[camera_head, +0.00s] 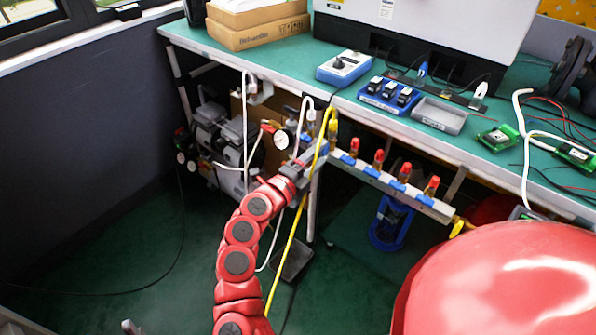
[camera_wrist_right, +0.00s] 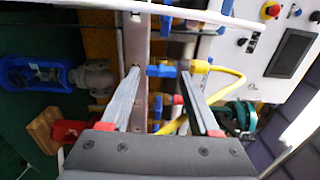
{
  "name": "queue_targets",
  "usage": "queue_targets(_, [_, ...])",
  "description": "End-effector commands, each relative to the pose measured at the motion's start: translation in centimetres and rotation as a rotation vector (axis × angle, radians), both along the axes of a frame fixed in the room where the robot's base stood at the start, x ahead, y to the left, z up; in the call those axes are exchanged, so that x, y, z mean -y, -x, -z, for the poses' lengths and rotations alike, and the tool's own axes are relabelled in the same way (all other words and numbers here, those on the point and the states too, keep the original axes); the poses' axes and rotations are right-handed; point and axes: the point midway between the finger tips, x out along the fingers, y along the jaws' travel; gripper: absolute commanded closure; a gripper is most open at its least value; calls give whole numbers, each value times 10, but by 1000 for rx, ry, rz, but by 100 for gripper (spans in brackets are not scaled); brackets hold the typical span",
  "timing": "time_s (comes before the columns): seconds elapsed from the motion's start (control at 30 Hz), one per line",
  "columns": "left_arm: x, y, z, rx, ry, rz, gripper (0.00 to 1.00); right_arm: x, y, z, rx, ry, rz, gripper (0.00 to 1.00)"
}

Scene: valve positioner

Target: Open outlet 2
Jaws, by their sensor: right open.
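A grey manifold bar (camera_head: 387,183) runs along the table's front edge. It carries several outlets with blue valve handles; the ones to the right have red caps (camera_head: 378,158). The leftmost visible outlet has a yellow fitting (camera_head: 332,127) and a yellow hose. No outlet numbers are readable, so I cannot tell which is outlet 2. My right gripper (camera_head: 303,163) is at the manifold's left end. In the wrist view its open fingers (camera_wrist_right: 161,76) have a blue valve handle (camera_wrist_right: 160,71) between or just beyond their tips; contact is unclear. The left gripper is not visible.
A green-topped table (camera_head: 300,62) holds a blue meter (camera_head: 343,67), a grey tray (camera_head: 439,115) and green boards (camera_head: 497,138). A pressure gauge (camera_head: 281,140) and white and yellow hoses hang close to the gripper. Floor at the left is mostly clear.

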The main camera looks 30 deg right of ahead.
Motion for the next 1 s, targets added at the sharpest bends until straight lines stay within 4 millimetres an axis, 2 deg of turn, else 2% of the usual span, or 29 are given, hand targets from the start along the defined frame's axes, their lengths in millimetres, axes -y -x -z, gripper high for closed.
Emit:
queue_targets(0.17, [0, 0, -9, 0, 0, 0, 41, -35, 13, -3, -1, 0, -6, 38])
queue_targets(0.4, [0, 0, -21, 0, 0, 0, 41, -95, 38, -2, -2, 0, -7, 38])
queue_targets(0.6, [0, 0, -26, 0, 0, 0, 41, -134, 54, -1, -1, 0, -6, 38])
queue_targets(0.8, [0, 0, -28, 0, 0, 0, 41, -152, 62, -1, 0, -1, -2, 38])
queue_targets(1.0, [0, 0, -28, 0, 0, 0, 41, -154, 64, 0, 1, -1, 1, 38])
